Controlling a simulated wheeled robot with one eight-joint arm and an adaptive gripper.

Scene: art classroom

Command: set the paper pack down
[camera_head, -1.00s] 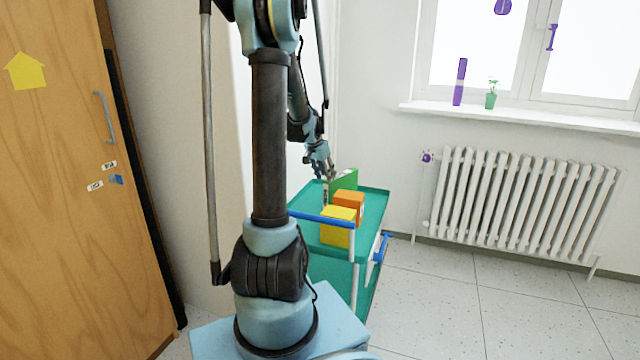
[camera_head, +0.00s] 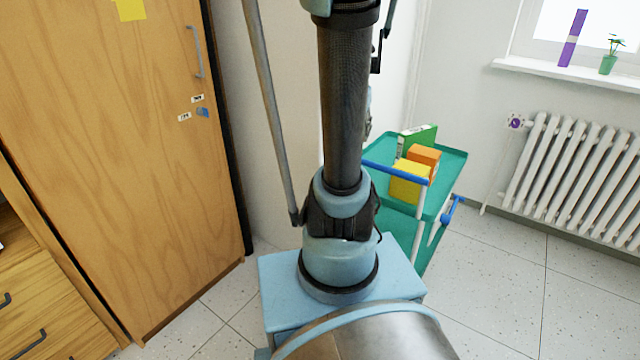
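A green pack with a white edge (camera_head: 422,136), the likeliest paper pack, stands upright at the back of the trolley's teal top tray (camera_head: 452,168). A yellow box (camera_head: 408,184) and an orange box (camera_head: 428,155) stand in front of it on the same tray. My gripper is not in view. My arm's upper links cover the middle of the picture, and the far part of the arm is hidden behind them or cut off at the top. No gripper shows touching the green pack.
A tall wooden cupboard (camera_head: 120,180) stands at the left, with a drawer unit (camera_head: 45,305) beside it. A radiator (camera_head: 580,185) is under the window sill (camera_head: 560,80) at the right. Tiled floor (camera_head: 490,290) is clear right of the trolley.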

